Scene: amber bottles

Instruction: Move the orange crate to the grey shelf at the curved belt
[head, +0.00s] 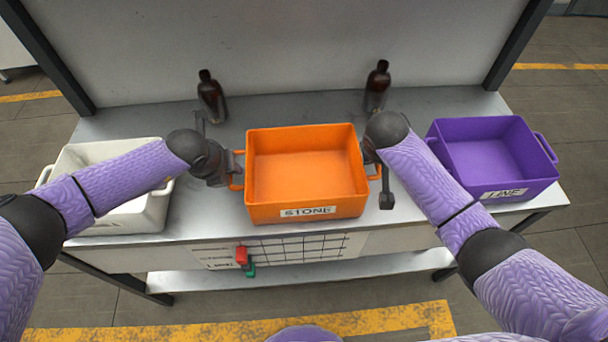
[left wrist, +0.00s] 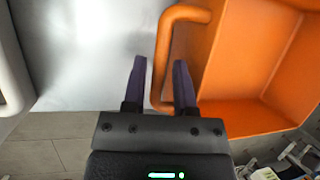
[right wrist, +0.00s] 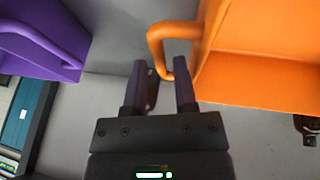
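The orange crate (head: 305,210) stands empty on the grey table between a white crate and a purple crate, with a label reading "STONE" on its front. My left gripper (head: 234,170) is at its left handle; in the left wrist view the handle (left wrist: 163,62) lies between the two open fingers (left wrist: 160,85). My right gripper (head: 376,165) is at its right handle; in the right wrist view the handle (right wrist: 157,45) reaches between the open fingers (right wrist: 160,85). A gap shows beside each handle. The grey shelf at the curved belt is not identifiable in these views.
The white crate (head: 125,216) stands at the left, partly behind my left arm. The purple crate (head: 492,150) stands at the right. Two dark brown bottles (head: 211,97) (head: 377,87) stand behind the orange crate. A red thing (head: 241,256) and a green thing (head: 250,270) show at the table front.

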